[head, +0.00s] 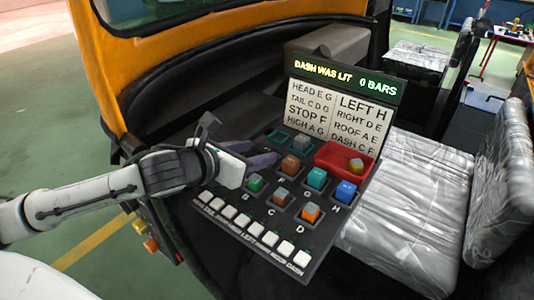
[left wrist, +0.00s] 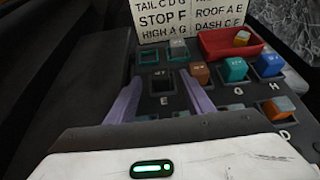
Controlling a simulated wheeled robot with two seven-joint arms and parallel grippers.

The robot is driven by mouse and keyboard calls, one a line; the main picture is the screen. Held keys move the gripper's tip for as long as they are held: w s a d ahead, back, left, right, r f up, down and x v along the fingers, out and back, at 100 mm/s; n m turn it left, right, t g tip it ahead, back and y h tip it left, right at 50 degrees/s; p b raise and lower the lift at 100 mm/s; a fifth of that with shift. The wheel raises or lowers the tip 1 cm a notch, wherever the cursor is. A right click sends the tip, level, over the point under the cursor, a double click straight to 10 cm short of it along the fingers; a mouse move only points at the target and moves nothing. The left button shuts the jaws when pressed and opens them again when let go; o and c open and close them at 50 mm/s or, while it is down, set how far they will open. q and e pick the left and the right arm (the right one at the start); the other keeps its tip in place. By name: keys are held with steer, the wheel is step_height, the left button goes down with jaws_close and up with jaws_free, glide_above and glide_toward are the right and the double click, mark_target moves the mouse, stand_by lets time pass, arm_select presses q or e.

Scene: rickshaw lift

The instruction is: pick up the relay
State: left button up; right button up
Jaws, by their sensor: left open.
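Several cube-shaped relays sit in sockets on the dark slanted panel: green (head: 255,183), brown (head: 290,164), teal (head: 317,178), blue (head: 345,191), orange (head: 310,212), brown-grey (head: 280,197) and grey (head: 301,143). One yellow-brown relay (head: 356,166) lies in the red tray (head: 330,157). My left gripper (head: 270,153) is open over the panel's left part. In the left wrist view, its purple fingers (left wrist: 160,82) stand apart on either side of the position marked E. Which relay is meant is unclear.
A sign board (head: 332,113) under a display reading "DASH WAS LIT 0 BARS" (head: 345,77) stands behind the panel. White keys (head: 243,220) line its front edge. Silvery seats (head: 410,200) lie right; an orange body frame (head: 95,60) rises left.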

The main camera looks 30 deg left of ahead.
mark_target(267, 150)
arm_select(q)
steer(key=shift+x, duration=1.6)
steer(key=shift+r, duration=0.1)
steer(key=c, duration=1.1)
steer(key=shift+c, duration=0.2)
